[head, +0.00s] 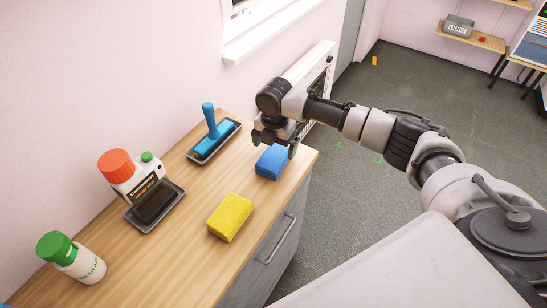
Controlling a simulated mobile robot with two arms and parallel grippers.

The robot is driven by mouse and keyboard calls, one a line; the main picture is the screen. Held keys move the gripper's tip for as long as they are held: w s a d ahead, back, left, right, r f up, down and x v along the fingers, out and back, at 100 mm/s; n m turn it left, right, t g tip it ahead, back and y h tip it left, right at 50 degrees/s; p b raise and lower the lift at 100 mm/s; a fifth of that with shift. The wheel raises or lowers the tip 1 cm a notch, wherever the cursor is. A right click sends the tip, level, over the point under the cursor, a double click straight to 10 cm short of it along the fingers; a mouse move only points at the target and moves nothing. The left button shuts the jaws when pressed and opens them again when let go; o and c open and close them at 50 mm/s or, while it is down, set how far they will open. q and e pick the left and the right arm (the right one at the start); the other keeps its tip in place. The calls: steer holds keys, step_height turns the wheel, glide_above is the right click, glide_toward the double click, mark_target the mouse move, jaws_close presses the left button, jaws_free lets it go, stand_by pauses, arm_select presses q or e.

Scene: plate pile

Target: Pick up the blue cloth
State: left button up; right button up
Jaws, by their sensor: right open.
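The blue cloth (271,162), a small folded block, lies on the wooden counter top near its far right corner. My right gripper (275,146) is just above and behind the cloth, pointing down, with its dark fingers apart. One fingertip shows near the cloth's upper right edge and the other to its upper left. I cannot tell whether the fingers touch the cloth. My left gripper is not in view.
On the wooden counter (185,262) are a yellow sponge (230,217), a blue-handled tool (210,130) in a dark tray, an orange-capped bottle (122,172) behind another dark tray (157,210), and a green-capped bottle (75,260). A wall borders the left.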

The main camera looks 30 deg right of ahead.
mark_target(274, 155)
step_height(274, 155, down, 4)
steer(key=shift+a+r+p, duration=0.1)
steer(key=shift+a+p, duration=0.05)
steer(key=shift+p, duration=0.45)
steer(key=shift+f, duration=0.45)
steer(key=shift+c, duration=1)
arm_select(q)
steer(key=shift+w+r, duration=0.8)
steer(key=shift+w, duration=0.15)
arm_select(e)
steer(key=c, duration=0.8)
steer(key=shift+o, duration=0.2)
